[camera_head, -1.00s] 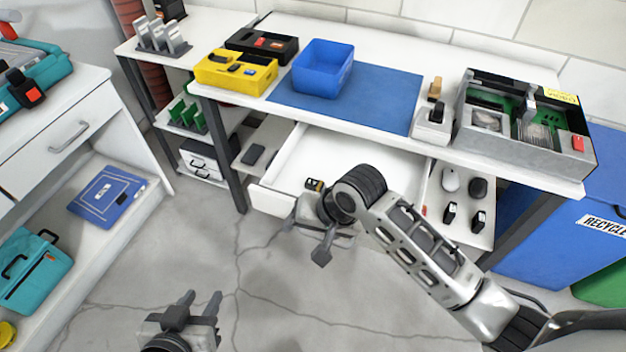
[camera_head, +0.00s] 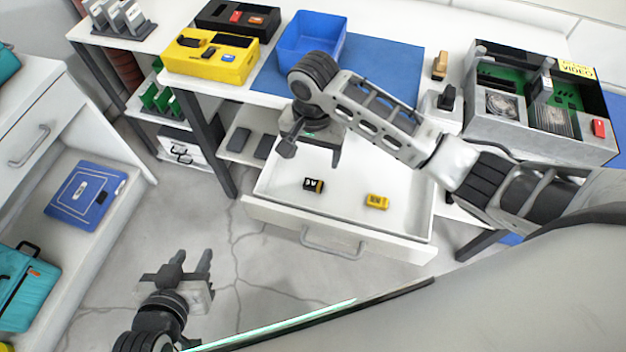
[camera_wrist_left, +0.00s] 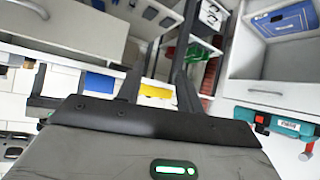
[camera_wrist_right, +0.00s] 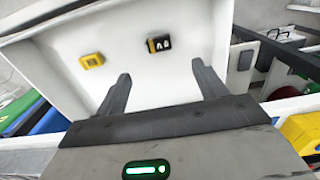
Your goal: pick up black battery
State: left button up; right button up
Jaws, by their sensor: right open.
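A small black battery (camera_head: 313,184) with a yellow end and white markings lies in the open white drawer (camera_head: 276,184) under the bench. A yellow battery (camera_head: 377,201) lies to its right in the drawer. My right gripper (camera_head: 311,152) is open and empty above the drawer, toward its back from the black battery. In the right wrist view, the black battery (camera_wrist_right: 159,44) shows beyond and between the open fingers (camera_wrist_right: 161,75), apart from them; the yellow battery (camera_wrist_right: 92,60) is to the left. My left gripper (camera_head: 193,262) is open and empty over the floor.
On the bench above the drawer are a blue bin (camera_head: 312,42), a yellow box (camera_head: 210,58) and an open grey electronics case (camera_head: 535,105). The bench edge is close to my right arm. A dark leg (camera_head: 209,145) stands left of the drawer.

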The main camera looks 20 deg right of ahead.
send_over(314, 184)
jog(key=f, duration=0.5)
jog(key=shift+w+b, duration=0.2)
jog(key=shift+b, duration=0.1)
jog(key=shift+s+f+b, duration=0.2)
jog(key=shift+f+b, duration=0.2)
jog(key=shift+f, duration=2.35)
jog(key=c, duration=1.1)
